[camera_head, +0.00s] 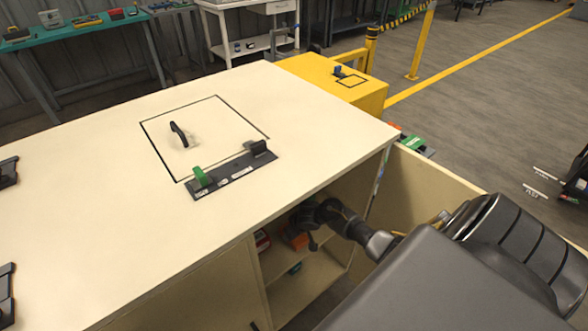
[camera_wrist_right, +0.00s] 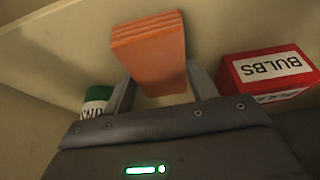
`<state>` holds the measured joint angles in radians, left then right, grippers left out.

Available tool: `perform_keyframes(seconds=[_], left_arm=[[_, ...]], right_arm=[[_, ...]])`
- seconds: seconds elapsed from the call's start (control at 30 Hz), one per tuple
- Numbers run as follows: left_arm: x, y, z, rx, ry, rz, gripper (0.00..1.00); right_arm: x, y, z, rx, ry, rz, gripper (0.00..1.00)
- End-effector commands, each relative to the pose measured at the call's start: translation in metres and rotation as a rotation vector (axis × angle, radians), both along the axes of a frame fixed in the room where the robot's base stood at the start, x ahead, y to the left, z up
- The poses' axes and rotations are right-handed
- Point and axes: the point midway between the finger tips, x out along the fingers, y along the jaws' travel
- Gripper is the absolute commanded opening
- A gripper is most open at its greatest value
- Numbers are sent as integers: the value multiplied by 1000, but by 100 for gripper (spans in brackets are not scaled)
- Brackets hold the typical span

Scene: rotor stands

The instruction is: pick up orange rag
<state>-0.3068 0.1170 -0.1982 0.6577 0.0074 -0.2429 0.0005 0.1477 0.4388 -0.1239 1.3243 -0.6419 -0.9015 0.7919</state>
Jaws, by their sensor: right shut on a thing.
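The orange rag (camera_wrist_right: 150,50) is a folded, layered block in the right wrist view. My right gripper (camera_wrist_right: 162,88) has one finger on each side of it and is shut on it. In the head view my right arm reaches into the open cabinet under the bench, and the gripper (camera_head: 310,218) is partly hidden by the bench top's edge. A bit of orange (camera_head: 296,239) shows beside it there. My left gripper is not in view.
A red box marked BULBS (camera_wrist_right: 268,72) is right of the rag and a green-lidded container (camera_wrist_right: 96,103) is left, both close to the fingers. The cabinet's shelf (camera_head: 312,284) and walls surround the gripper. The bench top (camera_head: 90,200) is above, holding a black fixture (camera_head: 232,174).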

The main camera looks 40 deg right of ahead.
Motion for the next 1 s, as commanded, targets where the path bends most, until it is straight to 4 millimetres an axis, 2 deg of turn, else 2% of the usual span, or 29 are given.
perform_keyframes(seconds=[0.17,0.37,0.63,0.77,1.0], left_arm=[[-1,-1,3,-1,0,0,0],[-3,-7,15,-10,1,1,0],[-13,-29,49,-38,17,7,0],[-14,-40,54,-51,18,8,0],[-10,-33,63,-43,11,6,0]], right_arm=[[0,0,8,0,-1,1,35],[-1,0,38,1,-2,0,35],[-49,-20,100,-2,0,0,35],[-80,-33,109,-4,2,2,35],[-118,-47,125,-2,2,1,35]])
